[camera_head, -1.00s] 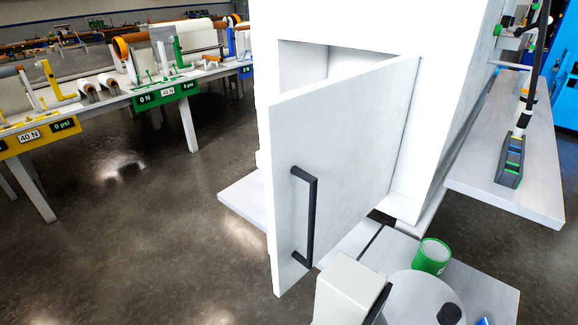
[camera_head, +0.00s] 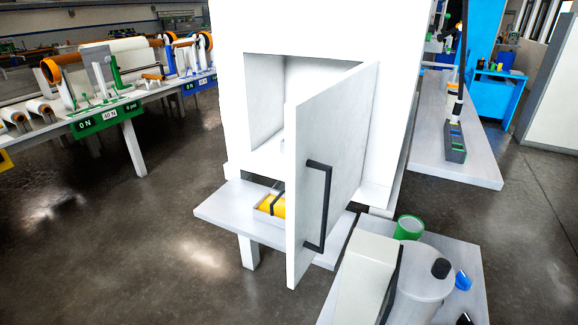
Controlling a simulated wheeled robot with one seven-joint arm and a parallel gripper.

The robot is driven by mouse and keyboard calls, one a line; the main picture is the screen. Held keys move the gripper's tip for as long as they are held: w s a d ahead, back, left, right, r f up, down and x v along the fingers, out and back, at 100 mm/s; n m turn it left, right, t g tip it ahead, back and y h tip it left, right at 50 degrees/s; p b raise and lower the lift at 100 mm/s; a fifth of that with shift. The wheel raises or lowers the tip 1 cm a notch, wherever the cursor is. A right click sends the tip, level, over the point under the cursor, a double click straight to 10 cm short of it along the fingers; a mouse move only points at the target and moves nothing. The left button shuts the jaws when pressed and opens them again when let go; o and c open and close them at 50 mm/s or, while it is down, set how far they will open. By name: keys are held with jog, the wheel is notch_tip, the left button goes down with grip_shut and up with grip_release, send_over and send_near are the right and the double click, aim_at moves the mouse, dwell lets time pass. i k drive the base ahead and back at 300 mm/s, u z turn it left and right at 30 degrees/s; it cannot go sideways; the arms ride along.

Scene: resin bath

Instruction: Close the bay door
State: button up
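The white bay door (camera_head: 335,150) stands open, swung out toward me from its hinge side at the right of the opening. A dark D-shaped handle (camera_head: 327,205) is on its face near the free edge. The white cabinet (camera_head: 320,25) shows the bay opening (camera_head: 265,100) to the left of the door. The door hides part of the opening. Pale arm parts of mine show at the bottom, in front of and to the right of the door's lower edge. I see no gripper fingers, and nothing visibly touches the handle.
A pale shelf (camera_head: 225,215) below the bay holds a tray with a yellow item (camera_head: 272,205). A green can (camera_head: 408,228) stands on a low grey surface (camera_head: 465,255) at lower right. A bench (camera_head: 470,170) stands at right. The floor (camera_head: 130,240) at left is clear.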

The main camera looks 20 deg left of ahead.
aim_at(327, 125)
jog(key=u, duration=0.65)
jog(key=k, duration=0.45)
jog(key=u, duration=0.15)
jog(key=i, duration=0.45)
jog(key=z, duration=0.05)
jog(key=k, duration=0.35)
jog(key=u, duration=0.15)
